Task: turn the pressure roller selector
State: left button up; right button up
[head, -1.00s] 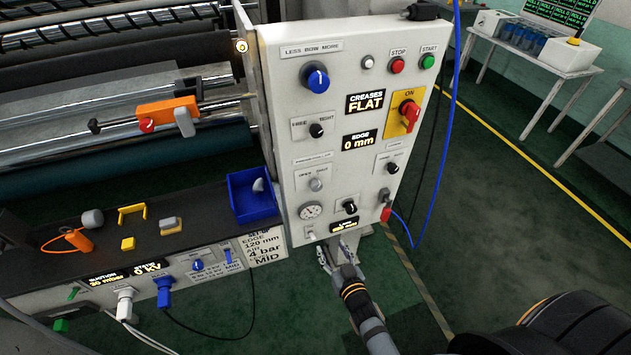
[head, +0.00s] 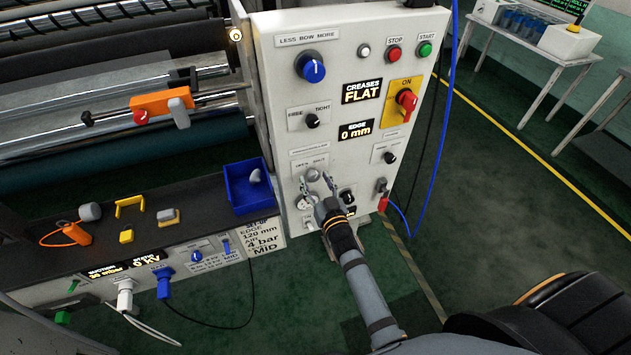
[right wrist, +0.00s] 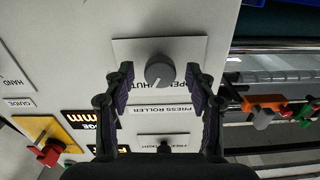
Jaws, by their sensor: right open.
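The pressure roller selector is a grey round knob (head: 312,174) on the white control panel (head: 285,110). In the right wrist view the knob (right wrist: 159,71) sits on a label plate with partly hidden lettering, above a "PRESS ROLLER" label. My right gripper (head: 318,183) is just in front of the knob, coming from below. In the right wrist view the right gripper (right wrist: 160,82) is open, its fingers on either side of the knob with gaps between. I cannot tell whether the fingertips touch the panel. My left gripper is not in view.
Other controls lie close by: a black knob (head: 312,121) above, another black knob (head: 389,158) to the right, and a red switch (head: 406,102). A blue bin (head: 249,190) stands left of the panel. A blue cable (head: 451,100) hangs at its right side.

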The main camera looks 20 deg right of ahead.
jog(key=shift+w, duration=0.25)
jog(key=c, duration=1.1)
jog(key=shift+c, duration=0.3)
jog(key=shift+n, duration=0.4)
jog(key=n, duration=0.5)
jog(key=shift+n+b, duration=0.3)
jog(key=shift+b, duration=0.05)
jog(key=n, duration=0.5)
jog(key=shift+b, duration=0.3)
jog(key=shift+n, duration=0.4)
